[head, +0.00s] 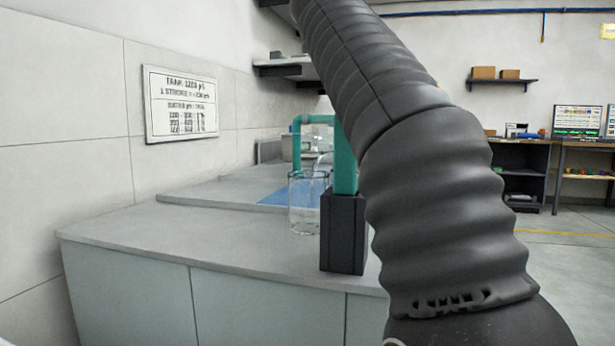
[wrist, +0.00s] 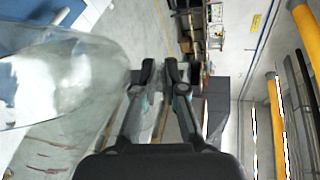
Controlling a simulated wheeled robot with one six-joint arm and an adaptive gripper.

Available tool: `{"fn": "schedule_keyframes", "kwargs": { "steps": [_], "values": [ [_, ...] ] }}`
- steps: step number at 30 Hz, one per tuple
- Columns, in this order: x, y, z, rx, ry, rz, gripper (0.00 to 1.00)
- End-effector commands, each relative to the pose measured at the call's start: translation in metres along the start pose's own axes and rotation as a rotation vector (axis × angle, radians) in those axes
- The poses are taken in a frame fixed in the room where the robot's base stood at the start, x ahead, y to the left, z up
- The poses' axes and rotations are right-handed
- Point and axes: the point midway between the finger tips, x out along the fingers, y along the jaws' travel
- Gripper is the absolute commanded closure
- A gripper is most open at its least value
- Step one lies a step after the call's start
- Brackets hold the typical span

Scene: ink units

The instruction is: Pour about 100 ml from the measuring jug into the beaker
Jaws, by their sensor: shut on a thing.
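The measuring jug (wrist: 50,110) is a large clear vessel with red marks, close up at the left of the wrist view. My gripper (wrist: 160,70) is shut beside it, apparently on its handle, though the grip is partly unclear. In the head view my dark arm hides the gripper. A clear glass vessel (head: 306,212), apparently the beaker, stands upright on the grey counter, left of a black block. Its contents cannot be made out. I cannot tell how far the jug is tilted or how much it holds.
A blue mat (head: 272,197) lies behind. A wall sign (head: 181,103) hangs at left. The counter's front left is clear.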

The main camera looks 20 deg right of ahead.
Motion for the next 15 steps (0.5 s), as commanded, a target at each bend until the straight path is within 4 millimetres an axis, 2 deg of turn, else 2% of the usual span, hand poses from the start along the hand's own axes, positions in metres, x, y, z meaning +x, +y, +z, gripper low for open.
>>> {"fn": "schedule_keyframes", "kwargs": {
  "steps": [15],
  "values": [
    [-0.0054,-0.0008,0.0022,-0.008,-0.002,-0.021,1.0]
  ]
}}
